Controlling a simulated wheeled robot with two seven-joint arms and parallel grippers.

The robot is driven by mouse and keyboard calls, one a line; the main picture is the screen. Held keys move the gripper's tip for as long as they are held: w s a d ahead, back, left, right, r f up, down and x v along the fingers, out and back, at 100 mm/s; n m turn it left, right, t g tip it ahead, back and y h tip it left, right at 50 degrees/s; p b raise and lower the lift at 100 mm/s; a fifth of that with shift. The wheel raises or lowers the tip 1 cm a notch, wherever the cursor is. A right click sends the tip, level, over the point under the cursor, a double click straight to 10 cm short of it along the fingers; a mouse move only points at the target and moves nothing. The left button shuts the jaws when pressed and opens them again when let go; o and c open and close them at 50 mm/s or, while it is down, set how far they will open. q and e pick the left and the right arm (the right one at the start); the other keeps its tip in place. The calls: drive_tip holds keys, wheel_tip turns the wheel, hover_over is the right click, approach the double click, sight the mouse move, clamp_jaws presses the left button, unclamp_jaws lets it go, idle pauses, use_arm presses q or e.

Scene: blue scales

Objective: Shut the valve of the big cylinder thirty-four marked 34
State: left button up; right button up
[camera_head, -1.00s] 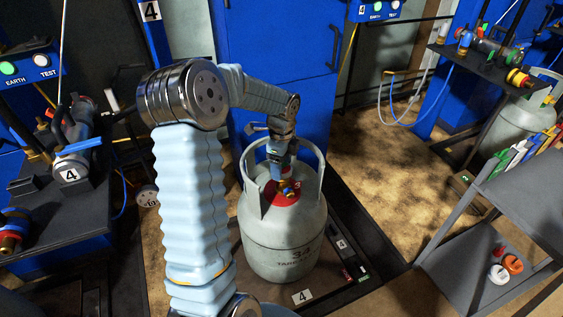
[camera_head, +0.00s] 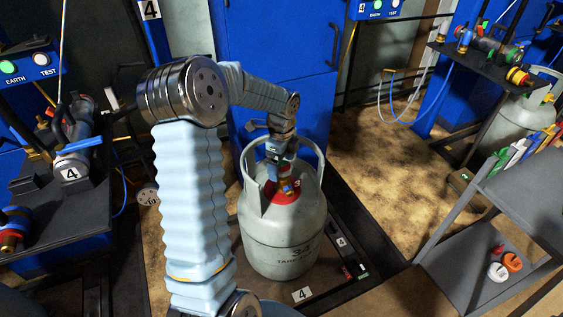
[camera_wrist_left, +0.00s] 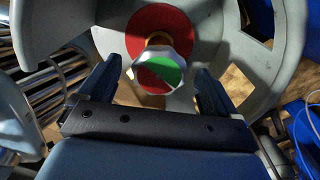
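The big grey cylinder marked 34 (camera_head: 283,240) stands upright on a low scale platform. It has a collar with openings and a red area (camera_head: 285,193) around its valve. In the left wrist view, the valve's knob (camera_wrist_left: 161,69) has a pale faceted rim and a green and red top, above a red disc (camera_wrist_left: 175,32). My left gripper (camera_head: 284,172) reaches down inside the collar from above. In the left wrist view its two dark fingers (camera_wrist_left: 155,85) are apart on either side of the knob, with visible gaps, holding nothing. My right gripper is not in view.
The cylinder's collar (camera_head: 246,190) rings the gripper closely. A blue cabinet (camera_head: 275,60) stands behind. A grey shelf cart (camera_head: 500,235) with orange and white caps is at right. A black bench marked 4 (camera_head: 60,215) is at left. Brown floor is open right of the cylinder.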

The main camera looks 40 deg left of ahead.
sight(281, 166)
use_arm(q)
wheel_tip(281, 166, up, 14)
idle(0.6)
drive_tip(key=shift+s+f, duration=0.1)
drive_tip(key=shift+f, duration=0.05)
idle(0.3)
